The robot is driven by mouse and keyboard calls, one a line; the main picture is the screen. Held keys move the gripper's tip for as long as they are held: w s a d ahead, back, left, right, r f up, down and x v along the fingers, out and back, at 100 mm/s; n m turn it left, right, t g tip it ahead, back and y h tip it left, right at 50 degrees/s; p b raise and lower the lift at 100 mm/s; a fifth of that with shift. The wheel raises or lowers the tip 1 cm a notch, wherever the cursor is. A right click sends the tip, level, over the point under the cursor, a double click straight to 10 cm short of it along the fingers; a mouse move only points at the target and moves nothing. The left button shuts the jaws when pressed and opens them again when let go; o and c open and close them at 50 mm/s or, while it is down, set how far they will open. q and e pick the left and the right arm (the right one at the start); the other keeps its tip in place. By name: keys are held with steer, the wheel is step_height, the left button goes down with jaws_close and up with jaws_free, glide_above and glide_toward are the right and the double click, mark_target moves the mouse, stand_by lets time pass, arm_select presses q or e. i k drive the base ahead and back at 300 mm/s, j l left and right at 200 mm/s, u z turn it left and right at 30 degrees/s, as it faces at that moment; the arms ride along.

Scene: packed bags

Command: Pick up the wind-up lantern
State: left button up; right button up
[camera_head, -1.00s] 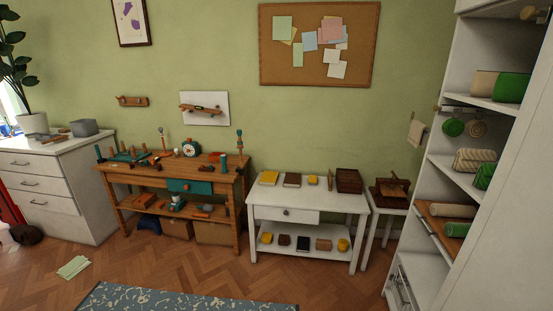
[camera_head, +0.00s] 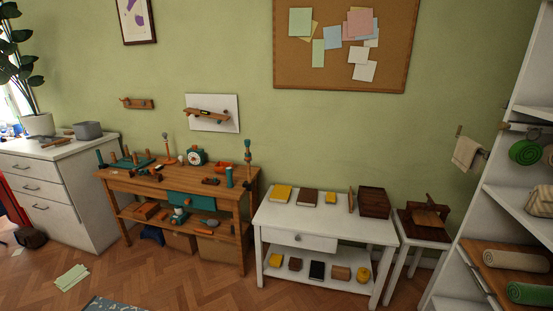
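I cannot make out a wind-up lantern for certain in the head view. A small yellow rounded object (camera_head: 363,275) stands at the right end of the white table's lower shelf, too small to identify. Several small teal and orange items, such as a teal piece (camera_head: 179,216), lie on the workbench's lower shelf, and I cannot tell what they are. Neither of my grippers is in view.
A wooden workbench (camera_head: 160,183) with tools stands left of the white table (camera_head: 275,217). A white drawer unit (camera_head: 45,205) is at the left. White shelving (camera_head: 510,205) stands at the right.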

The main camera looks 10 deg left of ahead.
mark_target(182, 215)
steer(key=i+u, duration=0.3)
steer(key=i+l+u, duration=0.1)
steer(key=i+u, duration=0.2)
steer(key=i, duration=0.2)
steer(key=i+u, duration=0.85)
steer(key=i+j+u, duration=0.1)
steer(key=i+u, duration=0.6)
steer(key=u, duration=0.15)
steer(key=i+u, duration=0.65)
steer(key=i, duration=0.15)
steer(key=i+u, duration=0.2)
steer(key=i, duration=0.6)
steer(key=z, duration=1.6)
